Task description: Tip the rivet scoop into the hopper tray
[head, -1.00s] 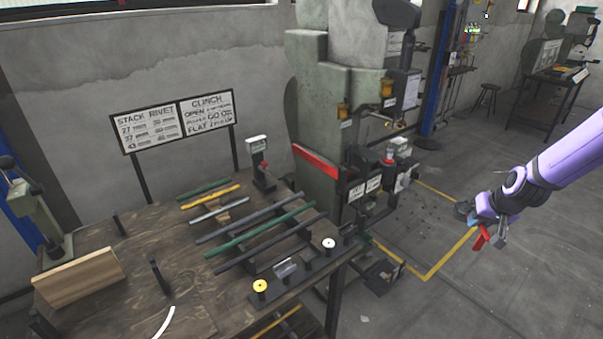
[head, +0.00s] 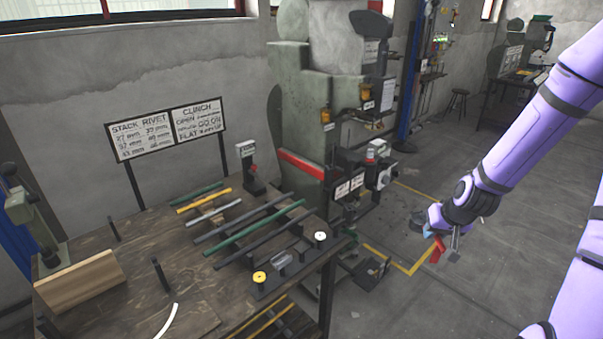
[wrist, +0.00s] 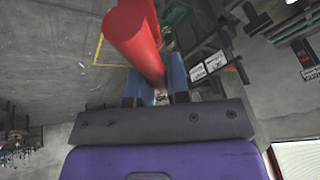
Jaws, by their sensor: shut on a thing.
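My gripper (head: 434,230) is at the right of centre in the head view, over the floor and to the right of the green press. I cannot tell for sure which part is the hopper tray; a dark open tray (head: 372,272) sits low by the press.
The green press (head: 300,115) stands behind a wooden workbench (head: 120,240) with several rods, a wooden block (head: 78,282) and a sign (head: 140,135). A yellow floor line (head: 410,268) runs beside the press.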

